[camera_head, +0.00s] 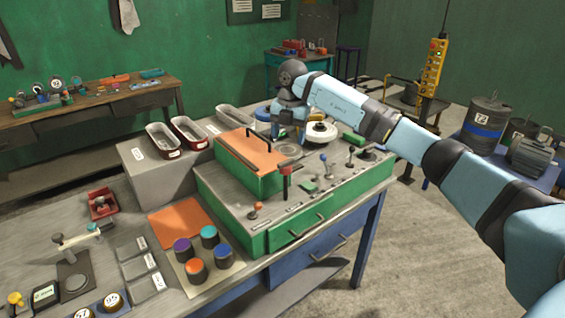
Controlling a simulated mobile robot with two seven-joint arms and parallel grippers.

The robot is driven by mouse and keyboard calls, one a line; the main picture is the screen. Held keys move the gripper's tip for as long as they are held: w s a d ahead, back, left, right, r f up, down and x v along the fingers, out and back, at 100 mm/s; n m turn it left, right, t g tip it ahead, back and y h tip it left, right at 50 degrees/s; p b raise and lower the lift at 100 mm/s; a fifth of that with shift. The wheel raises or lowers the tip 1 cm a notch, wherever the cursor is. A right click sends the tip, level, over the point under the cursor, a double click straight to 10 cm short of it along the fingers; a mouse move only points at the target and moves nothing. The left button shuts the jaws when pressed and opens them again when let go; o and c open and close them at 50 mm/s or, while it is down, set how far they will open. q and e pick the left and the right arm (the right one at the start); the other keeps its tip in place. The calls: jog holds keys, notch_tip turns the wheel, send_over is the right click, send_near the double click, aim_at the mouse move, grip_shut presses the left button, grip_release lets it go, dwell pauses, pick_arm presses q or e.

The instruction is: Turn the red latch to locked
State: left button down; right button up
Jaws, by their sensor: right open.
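The orange lid lies closed and has a black bar handle. My right gripper (286,132) hangs pointing down behind the lid's right side, above and apart from the latch. It is open, and nothing shows between its fingers. My left gripper is out of view.
Several levers (323,158) stand on the green box's grey top (325,185), right of the latch. Several coloured-top jars (195,271) stand on the bench at the front left. My right arm covers the area at the right.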

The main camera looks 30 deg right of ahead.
aim_at(286, 161)
jog(key=f, duration=0.5)
jog(key=f+p, duration=0.1)
jog(key=f, duration=0.4)
jog(key=shift+w+a+p, duration=0.2)
jog(key=shift+p, duration=0.1)
jog(key=shift+r, duration=0.1)
jog(key=shift+c, duration=0.2)
jog(key=c, duration=0.9)
